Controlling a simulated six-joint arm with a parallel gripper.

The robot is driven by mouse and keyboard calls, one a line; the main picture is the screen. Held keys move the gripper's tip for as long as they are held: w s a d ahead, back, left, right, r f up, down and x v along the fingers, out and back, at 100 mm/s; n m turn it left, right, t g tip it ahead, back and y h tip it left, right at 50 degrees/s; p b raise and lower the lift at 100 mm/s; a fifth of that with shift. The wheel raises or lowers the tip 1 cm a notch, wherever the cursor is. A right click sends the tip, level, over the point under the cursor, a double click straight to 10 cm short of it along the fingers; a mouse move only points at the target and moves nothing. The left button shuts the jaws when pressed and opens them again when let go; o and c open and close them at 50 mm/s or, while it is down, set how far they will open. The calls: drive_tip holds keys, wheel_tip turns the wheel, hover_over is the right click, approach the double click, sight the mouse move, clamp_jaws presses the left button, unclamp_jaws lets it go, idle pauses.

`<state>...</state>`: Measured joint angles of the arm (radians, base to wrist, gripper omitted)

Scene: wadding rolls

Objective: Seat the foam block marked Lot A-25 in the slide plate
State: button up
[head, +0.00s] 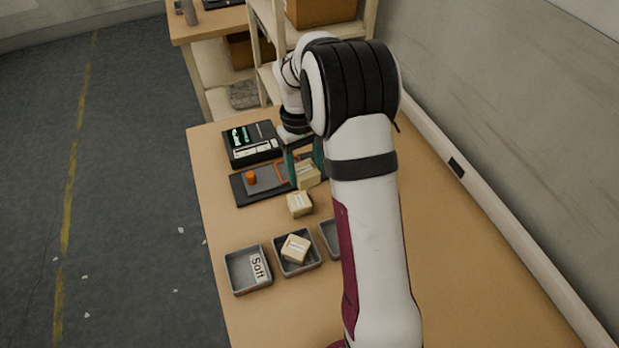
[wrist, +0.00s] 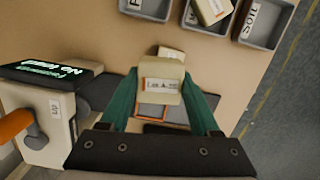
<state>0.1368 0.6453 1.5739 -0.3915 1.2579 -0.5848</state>
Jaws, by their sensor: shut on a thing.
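My gripper (head: 304,168) has its teal fingers shut on a cream foam block (wrist: 161,92). The block's label faces the wrist camera but is too blurred to read surely. The same block shows in the head view (head: 308,175), at the right end of the dark slide plate (head: 240,190). In the wrist view, an orange-edged opening (wrist: 165,112) lies just below the held block. I cannot tell whether the block touches the plate. A second foam block (head: 299,204) lies on the table in front, partly behind the held one in the wrist view (wrist: 171,52).
An orange knob (head: 251,177) stands on the plate's left part. A black device (head: 252,146) with a lit screen sits behind. In front are a tray marked Soft (head: 236,275), a middle tray (head: 300,271) holding a labelled block (head: 296,248), and a partly hidden tray (head: 328,239).

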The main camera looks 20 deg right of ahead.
drive_tip(key=shift+w+a+f+n+t, duration=0.1)
drive_tip(key=shift+w+f+n+t, duration=0.9)
drive_tip(key=shift+n, duration=4.75)
drive_tip(key=shift+w+a+f+n+t, duration=0.15)
drive_tip(key=shift+w+f+n, duration=1.6)
drive_tip(key=shift+n, duration=4.05)
drive_tip(key=shift+w+f+n+t, duration=0.55)
drive_tip(key=shift+w+n, duration=1.8)
drive_tip(key=shift+n, duration=3.4)
drive_tip(key=shift+f, duration=0.35)
drive_tip(key=shift+f, duration=0.1)
drive_tip(key=shift+f, duration=0.3)
